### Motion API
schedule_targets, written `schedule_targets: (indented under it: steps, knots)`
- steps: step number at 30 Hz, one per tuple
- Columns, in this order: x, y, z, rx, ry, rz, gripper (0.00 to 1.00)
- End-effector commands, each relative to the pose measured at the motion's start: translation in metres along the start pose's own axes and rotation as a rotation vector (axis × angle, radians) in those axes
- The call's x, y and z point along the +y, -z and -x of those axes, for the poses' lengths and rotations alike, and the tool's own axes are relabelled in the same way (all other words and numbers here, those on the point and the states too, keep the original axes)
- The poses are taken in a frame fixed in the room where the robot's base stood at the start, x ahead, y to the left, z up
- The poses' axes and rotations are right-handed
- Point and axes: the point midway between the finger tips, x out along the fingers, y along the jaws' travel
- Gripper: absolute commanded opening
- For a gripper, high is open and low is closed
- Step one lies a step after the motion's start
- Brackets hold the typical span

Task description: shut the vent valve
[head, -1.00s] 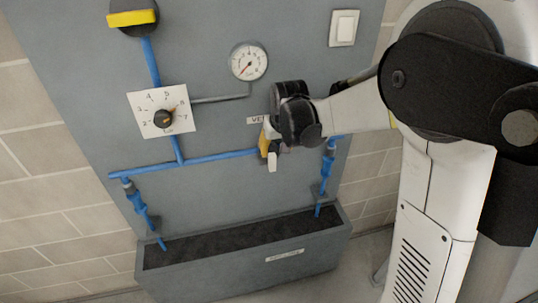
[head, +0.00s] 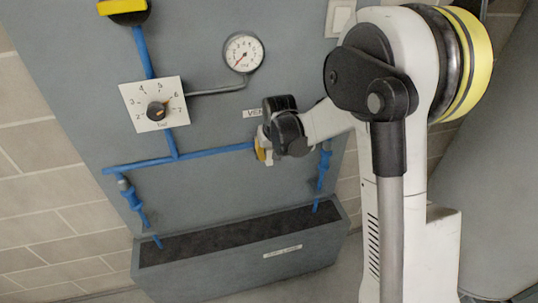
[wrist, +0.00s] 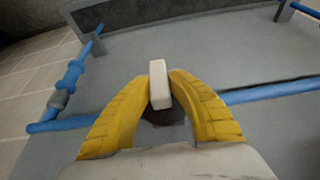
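The vent valve sits on the blue pipe (head: 225,150) below a partly covered label (head: 254,113). Its pale handle (wrist: 159,84) shows in the wrist view between my yellow fingers, standing roughly across the pipe. A dark round hub (wrist: 163,116) shows behind it. My gripper (wrist: 162,76) is closed in on the handle, with a fingertip against each side. In the head view my gripper (head: 264,150) is at the valve, and my wrist covers most of the valve body.
A square dial (head: 153,104) with a black knob and a round gauge (head: 243,53) are on the panel to the left. A yellow-handled valve (head: 123,8) is at top left. A grey trough (head: 238,270) stands below. Blue drain pipes (head: 324,170) hang either side.

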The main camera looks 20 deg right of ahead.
Motion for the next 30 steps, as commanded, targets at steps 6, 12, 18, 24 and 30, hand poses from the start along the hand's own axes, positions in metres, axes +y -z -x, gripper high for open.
schedule_targets:
  steps: [6, 12, 18, 24, 30]
  knots:
    - [0.0001, -0.0002, -0.0002, 0.000, 0.000, 0.000, 0.00]
    - [0.0009, -0.0005, -0.0006, 0.000, 0.024, -0.011, 0.00]
    - [0.0024, -0.0008, -0.0015, 0.000, 0.104, -0.046, 0.00]
    - [0.0041, -0.0012, -0.0029, 0.000, 0.250, -0.109, 0.00]
    - [0.0059, -0.0016, -0.0048, 0.001, 0.425, -0.181, 0.00]
